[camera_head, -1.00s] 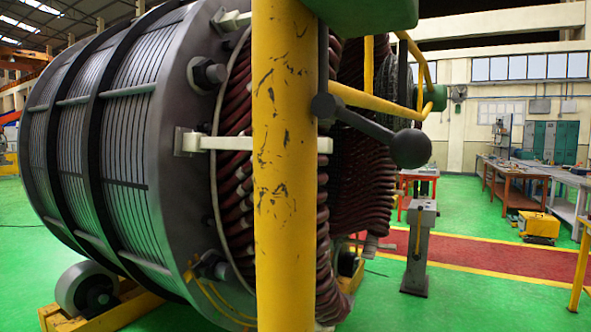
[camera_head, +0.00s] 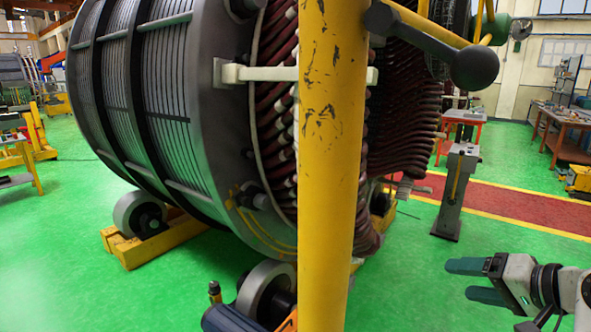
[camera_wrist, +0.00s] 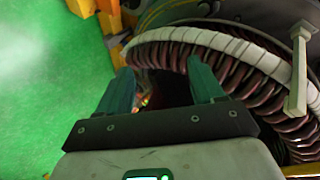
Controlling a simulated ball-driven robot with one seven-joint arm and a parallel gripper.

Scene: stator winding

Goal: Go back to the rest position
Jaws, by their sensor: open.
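My gripper (camera_head: 476,281) shows at the lower right of the head view, with teal fingers pointing left. It is open, with a gap between the fingers and nothing held. In the wrist view my gripper (camera_wrist: 163,88) also shows both fingers apart. The large stator (camera_head: 190,110) lies on its side on rollers, its red-brown coils (camera_head: 405,130) at its right end. In the wrist view the coil ends with white wrapping (camera_wrist: 225,45) lie beyond and to the right of the fingers. I cannot judge the exact gap to them.
A yellow post (camera_head: 332,170) stands in front of the stator. A grey metal stand (camera_head: 455,190) is on the floor to the right. A roller (camera_head: 140,213) supports the stator on a yellow base. Green floor is clear at lower left. Workbenches (camera_head: 570,130) are at back right.

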